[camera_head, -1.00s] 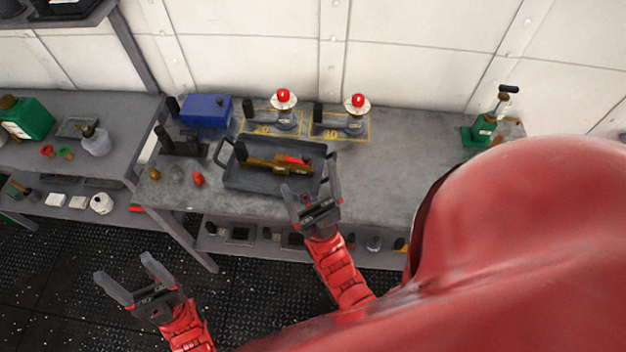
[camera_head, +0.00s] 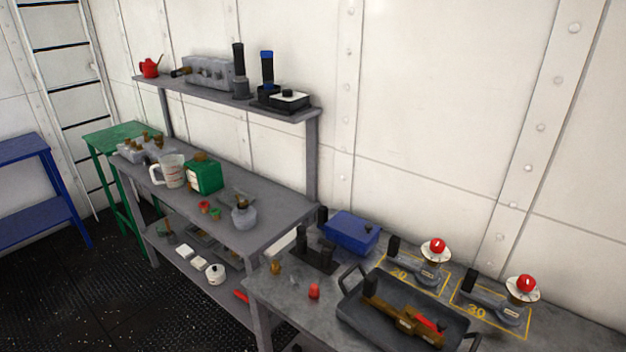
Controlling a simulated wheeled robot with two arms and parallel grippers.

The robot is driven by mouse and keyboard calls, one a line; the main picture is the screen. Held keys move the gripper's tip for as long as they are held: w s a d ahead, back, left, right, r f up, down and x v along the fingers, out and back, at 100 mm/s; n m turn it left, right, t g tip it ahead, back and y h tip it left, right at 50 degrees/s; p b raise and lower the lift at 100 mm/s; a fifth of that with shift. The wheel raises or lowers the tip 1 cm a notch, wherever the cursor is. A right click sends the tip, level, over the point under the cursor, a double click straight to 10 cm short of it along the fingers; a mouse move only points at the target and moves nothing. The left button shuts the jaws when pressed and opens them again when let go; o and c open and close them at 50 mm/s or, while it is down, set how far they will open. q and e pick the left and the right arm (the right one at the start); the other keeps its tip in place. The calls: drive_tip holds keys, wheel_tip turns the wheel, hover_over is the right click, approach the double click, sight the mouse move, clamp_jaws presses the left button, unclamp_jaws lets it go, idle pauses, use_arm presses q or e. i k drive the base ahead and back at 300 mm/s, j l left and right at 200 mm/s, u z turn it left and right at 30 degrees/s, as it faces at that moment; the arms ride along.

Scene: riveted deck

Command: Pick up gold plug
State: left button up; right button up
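The gold plug (camera_head: 275,267) is a small brass-coloured piece standing near the left end of the grey workbench (camera_head: 290,308). A red plug (camera_head: 314,291) stands to its right and a little nearer. Neither of my grippers shows in the head view now, so I cannot see how they sit relative to the plug. Nothing covers the gold plug.
A dark tray (camera_head: 350,318) holding a brass tool lies right of the plugs. Behind are a black holder (camera_head: 315,256) and a blue box (camera_head: 351,231). A shelved bench (camera_head: 275,225) with a green canister (camera_head: 203,175) stands to the left.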

sight(276, 269)
drive_tip(key=i+j+z, duration=0.15)
drive_tip(key=j, duration=0.55)
drive_tip(key=i+j+z, duration=0.15)
drive_tip(key=j, duration=0.6)
drive_tip(key=i+j+z, duration=0.15)
drive_tip(key=j, duration=0.6)
drive_tip(key=j+z, duration=0.15)
drive_tip(key=j, duration=0.6)
